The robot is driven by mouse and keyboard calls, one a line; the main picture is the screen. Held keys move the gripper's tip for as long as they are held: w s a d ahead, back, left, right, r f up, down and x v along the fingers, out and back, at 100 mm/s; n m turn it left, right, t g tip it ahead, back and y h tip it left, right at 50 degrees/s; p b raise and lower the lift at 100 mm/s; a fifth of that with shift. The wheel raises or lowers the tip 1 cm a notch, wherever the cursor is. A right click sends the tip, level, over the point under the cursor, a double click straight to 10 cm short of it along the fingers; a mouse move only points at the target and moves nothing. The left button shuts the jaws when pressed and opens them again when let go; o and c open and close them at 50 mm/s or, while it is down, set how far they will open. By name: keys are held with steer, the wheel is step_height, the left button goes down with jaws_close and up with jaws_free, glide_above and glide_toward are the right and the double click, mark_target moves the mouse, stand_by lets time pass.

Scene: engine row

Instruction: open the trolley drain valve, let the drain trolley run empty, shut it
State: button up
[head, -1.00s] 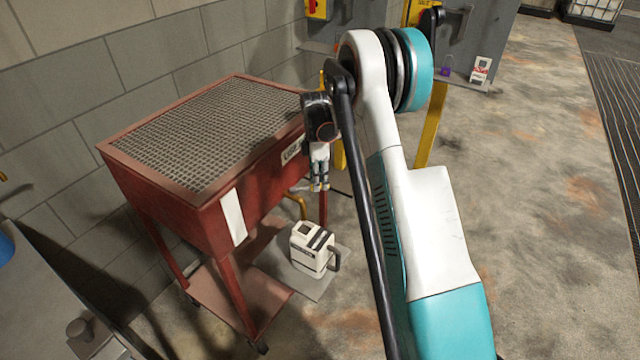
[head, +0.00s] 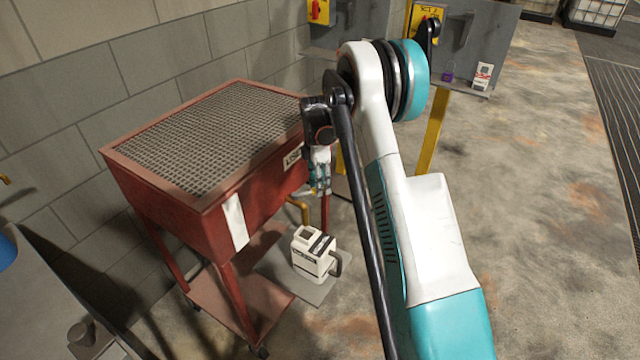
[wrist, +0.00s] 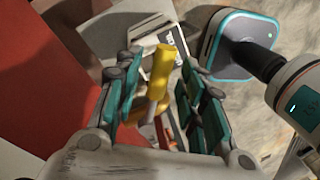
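The red drain trolley (head: 170,215) stands against the wall, with a grid top (head: 220,130). A yellow pipe (head: 303,208) shows below its right end. My gripper (head: 320,185) is at that end, in front of the red side. In the wrist view my gripper (wrist: 158,98) is open, with a yellow handle (wrist: 163,68) standing between its fingers. A gap shows on the left of the handle, and the right finger is closer. I take this handle to be the drain valve's; the valve body is mostly hidden. Any flow of liquid is not visible.
A white jug (head: 312,252) stands on a grey plate (head: 315,290) on the floor below the gripper. Grey panels with a yellow post (head: 432,130) stand behind the arm. A grey cabinet (head: 50,310) is at lower left. Open floor lies to the right.

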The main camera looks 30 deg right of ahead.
step_height(320, 180, up, 12)
steer(key=w, duration=0.2)
steer(key=shift+w, duration=0.15)
stand_by(0.4)
steer(key=shift+d+f, duration=0.1)
steer(key=shift+f, duration=0.05)
steer(key=c, duration=0.7)
steer(key=shift+s+f+m, duration=0.25)
steer(key=shift+f+m, duration=0.1)
steer(key=shift+m, duration=0.05)
jaws_close()
steer(key=s+a+f+m+t+p, duration=0.15)
steer(key=s+m+t, duration=0.25)
steer(key=s+m, duration=0.45)
steer(key=s+f+m+t+p, duration=0.1)
steer(key=s+f+m+t, duration=0.15)
steer(key=s+m, duration=0.55)
steer(key=w+f+b, duration=0.4)
steer(key=w+f, duration=0.4)
steer(key=w, duration=0.1)
steer(key=shift+w+d+m+t+h+b, duration=0.15)
steer(key=shift+d+m+t+h+b, duration=0.2)
steer(key=shift+d+t+h, duration=0.1)
